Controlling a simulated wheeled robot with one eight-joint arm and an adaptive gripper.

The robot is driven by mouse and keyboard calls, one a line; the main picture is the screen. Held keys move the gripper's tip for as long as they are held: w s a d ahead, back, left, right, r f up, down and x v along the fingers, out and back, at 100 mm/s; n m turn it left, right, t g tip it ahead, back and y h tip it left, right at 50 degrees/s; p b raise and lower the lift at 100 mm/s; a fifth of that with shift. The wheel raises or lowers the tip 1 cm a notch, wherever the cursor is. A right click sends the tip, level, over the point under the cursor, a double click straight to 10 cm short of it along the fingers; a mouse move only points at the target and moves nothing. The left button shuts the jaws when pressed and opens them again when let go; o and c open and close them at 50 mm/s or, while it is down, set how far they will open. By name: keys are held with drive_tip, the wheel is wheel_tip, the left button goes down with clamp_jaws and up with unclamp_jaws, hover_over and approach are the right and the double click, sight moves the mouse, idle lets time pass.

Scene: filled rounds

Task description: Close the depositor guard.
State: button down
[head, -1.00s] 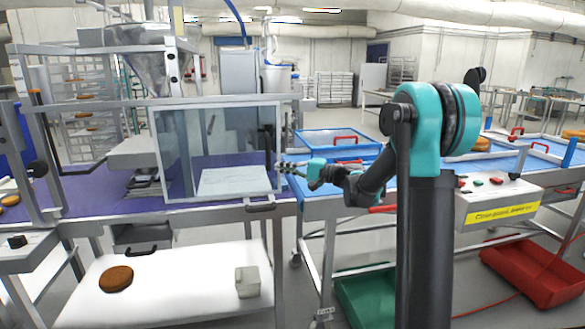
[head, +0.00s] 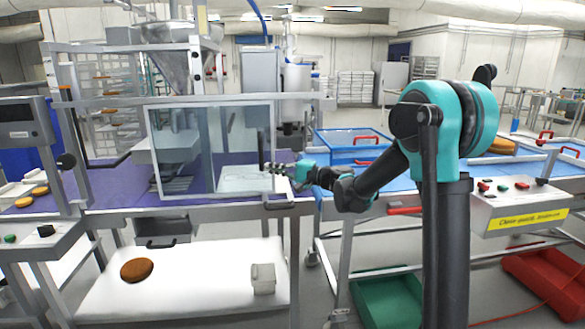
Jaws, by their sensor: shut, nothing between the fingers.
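The depositor guard (head: 240,132) is a clear framed panel in front of the depositor. A black upright handle (head: 262,152) shows near its right edge. Through the pane I see a pale flat plate and the purple belt (head: 110,197). The depositor's metal hopper (head: 172,66) stands above and behind it. My gripper (head: 270,168) is shut and empty at the guard's right edge, by the lower end of the handle. Whether the fingers touch the handle or the frame cannot be told.
A control box (head: 520,205) with buttons and a yellow label stands at right. A blue tray (head: 345,140) lies behind my arm. A white lower shelf (head: 200,285) holds a brown round and a small pale box. Green and red crates are on the floor.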

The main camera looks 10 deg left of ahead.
sight(210, 171)
drive_tip(key=s+a, duration=0.2)
drive_tip(key=a, duration=0.6)
drive_tip(key=s+a, duration=0.3)
drive_tip(key=a, duration=0.6)
drive_tip(key=s+a, duration=0.2)
drive_tip(key=a, duration=0.6)
drive_tip(key=shift+s+a, duration=0.15)
drive_tip(key=shift+a, duration=0.05)
